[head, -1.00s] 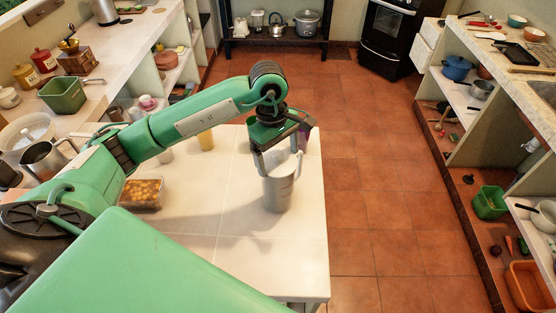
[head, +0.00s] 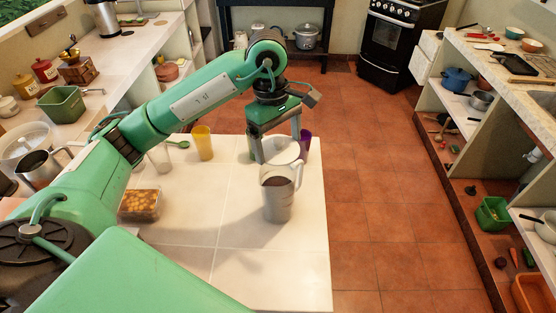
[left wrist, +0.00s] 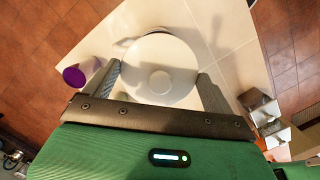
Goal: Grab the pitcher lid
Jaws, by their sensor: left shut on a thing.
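The round white pitcher lid (head: 283,152) is between the fingers of my left gripper (head: 279,148), which is shut on it, above and just behind the pitcher. The left wrist view shows the lid (left wrist: 160,65) from above, with a small round knob at its middle and a finger at either side. The grey pitcher (head: 277,203) stands upright on the white table with its top open and a dark inside showing. The lid's underside is hidden. My right gripper is not in view.
A yellow cup (head: 203,143) and a clear glass (head: 161,158) stand at the table's back left. A purple cup (head: 305,143) stands near its right edge. A food container (head: 139,204) sits at left. The front of the table (head: 235,265) is clear.

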